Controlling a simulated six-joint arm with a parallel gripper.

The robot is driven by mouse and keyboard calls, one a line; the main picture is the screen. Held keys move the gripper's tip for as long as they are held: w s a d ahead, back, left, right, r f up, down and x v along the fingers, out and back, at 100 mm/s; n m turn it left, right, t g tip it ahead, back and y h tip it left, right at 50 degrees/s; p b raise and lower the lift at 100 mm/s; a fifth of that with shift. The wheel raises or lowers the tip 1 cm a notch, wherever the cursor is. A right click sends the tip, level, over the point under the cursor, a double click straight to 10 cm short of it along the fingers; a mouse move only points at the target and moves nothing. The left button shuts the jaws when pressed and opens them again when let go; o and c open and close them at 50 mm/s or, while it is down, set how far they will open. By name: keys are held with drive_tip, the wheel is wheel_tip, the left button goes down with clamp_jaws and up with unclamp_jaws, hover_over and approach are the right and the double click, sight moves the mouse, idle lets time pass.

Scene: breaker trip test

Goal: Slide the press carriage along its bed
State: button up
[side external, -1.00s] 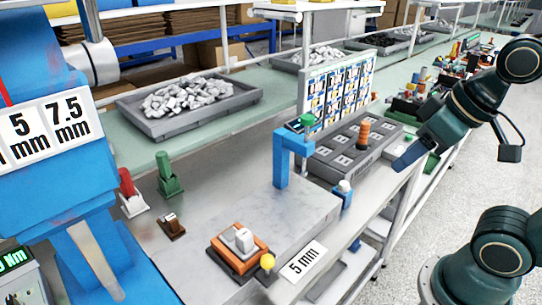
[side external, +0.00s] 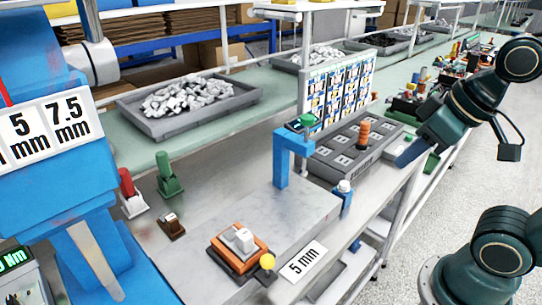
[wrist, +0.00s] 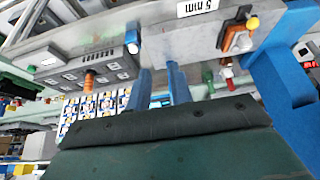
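The press carriage (side external: 239,251) is an orange block with a pale part on top. It sits on a dark bed (side external: 222,262) at the front of the grey table, with a yellow knob (side external: 267,261) at its near right corner. In the wrist view the orange carriage (wrist: 229,37) and yellow knob (wrist: 253,23) show at the upper right. My gripper (side external: 408,152) is well to the right of the carriage, beyond the table edge, touching nothing that I can see. In the wrist view its two blue fingers (wrist: 161,78) stand apart with nothing gripped.
A blue post with an overhanging arm (side external: 281,163) stands between my gripper and the carriage. A grey slotted tray (side external: 340,160) holds an orange stack (side external: 363,132). A "5 mm" label (side external: 303,262) lies beside the carriage. A large blue press frame (side external: 80,215) stands at left.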

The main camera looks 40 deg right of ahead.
drive_tip(key=shift+w+a, duration=0.1)
drive_tip(key=shift+w, duration=0.05)
drive_tip(key=c, duration=0.4)
drive_tip(key=shift+w+a+r+n, duration=0.1)
drive_tip(key=shift+w+r+n, duration=0.1)
drive_tip(key=shift+n, duration=0.1)
drive_tip(key=w+a+n+g, duration=0.4)
drive_tip(key=w+a+n, duration=0.5)
drive_tip(key=w+a, duration=0.25)
drive_tip(key=a+f+n+h, duration=0.1)
drive_tip(key=a+f+n, duration=0.3)
drive_tip(key=a, duration=0.6)
drive_tip(key=s+a+f+n+g+h, duration=0.1)
drive_tip(key=a+f+n, duration=0.3)
drive_tip(key=a, duration=0.7)
wheel_tip(320, 180, down, 3)
drive_tip(key=shift+s+r+g+h, duration=0.1)
drive_tip(key=shift+s+g+h, duration=0.2)
drive_tip(key=shift+h, duration=0.1)
